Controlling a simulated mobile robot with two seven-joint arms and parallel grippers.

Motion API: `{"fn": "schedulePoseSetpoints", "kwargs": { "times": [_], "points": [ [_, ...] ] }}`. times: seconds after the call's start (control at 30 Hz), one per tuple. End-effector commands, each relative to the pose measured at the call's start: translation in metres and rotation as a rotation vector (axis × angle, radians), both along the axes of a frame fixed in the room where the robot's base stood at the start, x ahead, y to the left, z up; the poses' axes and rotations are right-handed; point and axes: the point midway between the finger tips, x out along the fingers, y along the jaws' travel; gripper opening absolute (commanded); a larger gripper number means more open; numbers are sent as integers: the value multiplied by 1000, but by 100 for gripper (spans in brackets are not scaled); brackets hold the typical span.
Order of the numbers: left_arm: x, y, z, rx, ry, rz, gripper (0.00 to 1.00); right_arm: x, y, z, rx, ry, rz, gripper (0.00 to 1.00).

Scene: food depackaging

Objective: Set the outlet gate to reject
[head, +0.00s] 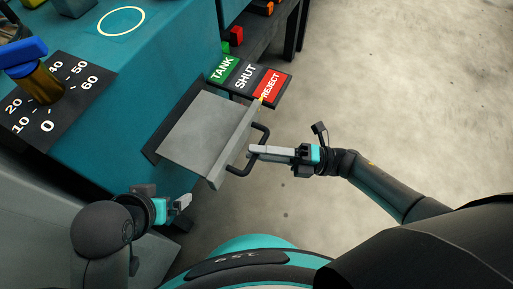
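The outlet gate is a grey sliding plate (205,130) with a raised front edge and a black D-shaped handle (265,133). A label strip beside it reads TANK (222,69) in green, SHUT (244,77) in black and REJECT (271,85) in red. A small yellow pointer (262,99) on the gate's edge lies at the near side of the REJECT label. My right gripper (254,152) is at the handle, its fingers close together across the bar, and looks shut on it. My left gripper (184,202) is low, apart from the gate; its finger gap is unclear.
A teal machine body (150,75) carries the gate. A dial (50,95) with a brass and blue knob (35,75) is at the left. Red and green buttons (236,36) are at the back. Open concrete floor (400,80) lies to the right.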

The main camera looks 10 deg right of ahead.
Motion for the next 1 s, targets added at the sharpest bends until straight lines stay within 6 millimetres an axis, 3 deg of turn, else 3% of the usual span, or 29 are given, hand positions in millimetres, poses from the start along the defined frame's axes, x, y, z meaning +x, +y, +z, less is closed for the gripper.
{"fn": "schedulePoseSetpoints", "kwargs": {
  "times": [0.13, 0.67, 0.77, 1.0],
  "points": [
    [0, 0, 0, 0, 0, 0, 100, 0, 2, 0, 2, -1, 1, 47],
    [0, 0, 0, -1, 0, 0, 100, -1, -2, -1, 1, 0, 0, 47],
    [-1, 0, 0, -1, 2, 0, 100, -3, -15, -4, -1, 0, -1, 47],
    [4, -5, -4, -12, -28, -11, 100, -16, -68, -14, -1, 2, -2, 47]
  ]
}}
